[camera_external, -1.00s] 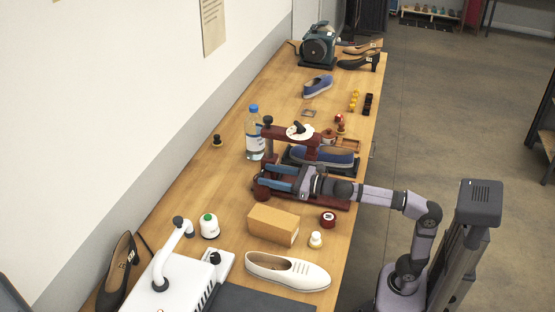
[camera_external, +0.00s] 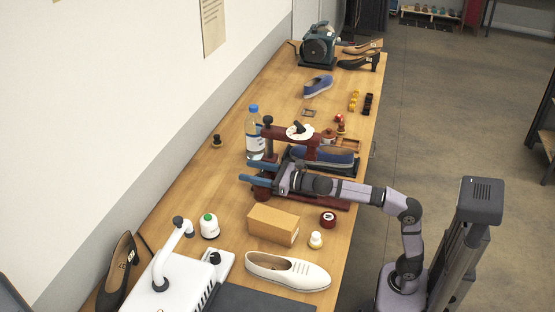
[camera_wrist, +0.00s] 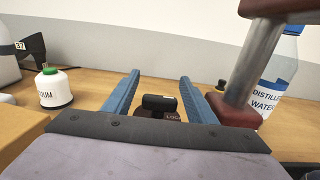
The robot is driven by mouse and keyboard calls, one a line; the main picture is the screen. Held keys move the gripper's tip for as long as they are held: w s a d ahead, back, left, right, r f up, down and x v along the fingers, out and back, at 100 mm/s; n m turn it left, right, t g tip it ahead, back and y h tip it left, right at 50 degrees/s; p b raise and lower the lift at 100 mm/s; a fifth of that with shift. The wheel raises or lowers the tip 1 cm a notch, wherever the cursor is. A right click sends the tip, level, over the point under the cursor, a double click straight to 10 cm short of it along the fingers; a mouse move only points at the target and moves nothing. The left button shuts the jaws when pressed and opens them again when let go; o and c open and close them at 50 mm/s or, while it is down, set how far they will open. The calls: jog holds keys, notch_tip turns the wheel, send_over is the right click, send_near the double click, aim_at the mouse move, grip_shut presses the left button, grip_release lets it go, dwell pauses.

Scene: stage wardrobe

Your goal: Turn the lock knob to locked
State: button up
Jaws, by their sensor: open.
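A small black knob (camera_wrist: 159,102) with a partly legible label below it stands between my fingers in the wrist view. It appears to be the lock knob; which way it is set I cannot tell. In the external view my gripper hides it. My gripper (camera_external: 257,173) has its two blue fingers spread, and they also show in the wrist view (camera_wrist: 157,92), apart from the knob on either side. The dark red shoe press (camera_external: 270,147), with a white dial (camera_external: 299,132) and black pointer on top, stands on the bench beside my gripper.
A water bottle (camera_external: 254,135) stands close behind the press. A blue shoe (camera_external: 325,155) sits at the press. Bare bench lies left of my fingers.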

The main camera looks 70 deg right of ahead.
jog(key=shift+w, duration=0.2)
jog(key=c, duration=1.1)
jog(key=y+p, duration=0.1)
jog(key=p, duration=0.2)
jog(key=shift+r+n+p, duration=0.3)
jog(key=shift+n+p, duration=0.05)
jog(key=shift+n, duration=0.05)
jog(key=shift+a+f+y+p, duration=0.15)
jog(key=shift+y+p, duration=0.15)
jog(key=shift+p, duration=0.05)
jog(key=shift+f, duration=0.1)
